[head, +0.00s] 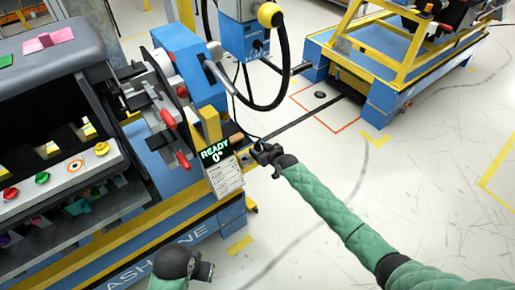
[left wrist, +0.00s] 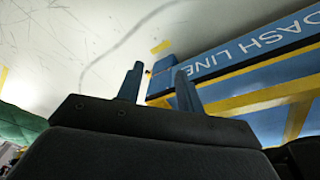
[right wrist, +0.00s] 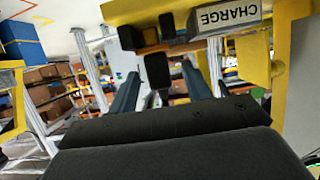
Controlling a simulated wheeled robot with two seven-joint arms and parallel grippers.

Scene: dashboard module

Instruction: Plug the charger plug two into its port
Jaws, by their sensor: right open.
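My right gripper (head: 262,152) is open beside the yellow bracket at the end of the dashboard station. In the right wrist view, its spread fingers (right wrist: 160,90) have a black block, which looks like a charger plug (right wrist: 157,71), between and ahead of them. I cannot tell whether they touch it. Another dark block (right wrist: 166,26) and a small dark piece (right wrist: 127,38) sit on the yellow bracket (right wrist: 140,10), beside a CHARGE label (right wrist: 227,16). I cannot tell which is the port. My left gripper (head: 205,270) is low at the front; its fingers (left wrist: 160,88) are apart and empty.
The dashboard module (head: 50,75) stands on the blue and yellow line base (head: 180,235). A READY sign (head: 216,153) hangs close to my right gripper. A blue tool unit (head: 243,38) with a black hose is behind. The floor (head: 300,230) at right is open.

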